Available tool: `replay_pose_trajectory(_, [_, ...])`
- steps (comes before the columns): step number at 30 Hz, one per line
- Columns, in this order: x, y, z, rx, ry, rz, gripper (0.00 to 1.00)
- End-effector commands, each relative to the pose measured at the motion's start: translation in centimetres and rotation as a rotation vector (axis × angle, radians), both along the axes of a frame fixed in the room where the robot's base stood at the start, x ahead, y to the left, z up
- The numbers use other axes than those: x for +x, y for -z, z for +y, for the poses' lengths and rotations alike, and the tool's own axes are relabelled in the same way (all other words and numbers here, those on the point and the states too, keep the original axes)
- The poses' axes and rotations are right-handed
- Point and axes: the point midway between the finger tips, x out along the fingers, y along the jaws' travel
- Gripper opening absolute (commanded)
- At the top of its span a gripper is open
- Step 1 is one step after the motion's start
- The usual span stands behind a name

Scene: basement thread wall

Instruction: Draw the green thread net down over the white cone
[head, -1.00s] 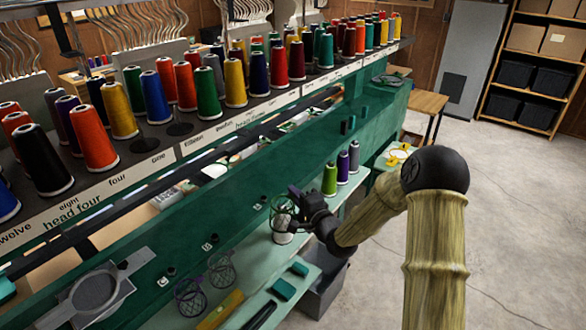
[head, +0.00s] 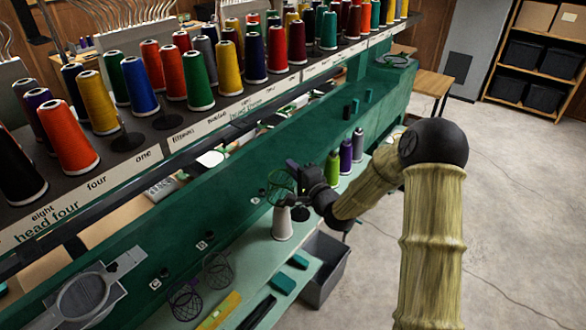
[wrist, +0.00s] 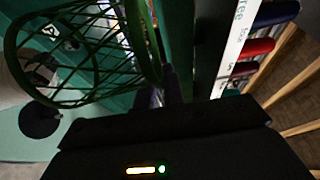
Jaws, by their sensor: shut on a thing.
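The green thread net (head: 281,186) is an open mesh tube with a ring at its rim. My gripper (head: 294,183) is shut on its rim side and holds it up. The white cone (head: 282,224) stands upright on the pale green shelf below the net. In the head view the net's lower end is close to the cone's top; I cannot tell whether they touch. In the wrist view the net (wrist: 85,55) fills the upper left, and a pale part of the cone (wrist: 15,75) shows behind it at the left edge.
Green, purple and grey cones (head: 346,152) stand further along the shelf (head: 240,262). A dark bin (head: 323,268) sits below the shelf. A green panel (head: 215,215) runs close behind the net.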

Motion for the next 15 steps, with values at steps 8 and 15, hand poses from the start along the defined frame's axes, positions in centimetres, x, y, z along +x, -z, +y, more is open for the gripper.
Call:
replay_pose_trajectory(8, [0.0, 2.0, 0.0, -0.001, -0.001, 0.001, 0.00])
replay_pose_trajectory(15, [0.0, 4.0, 0.0, 0.000, 0.000, 0.001, 0.00])
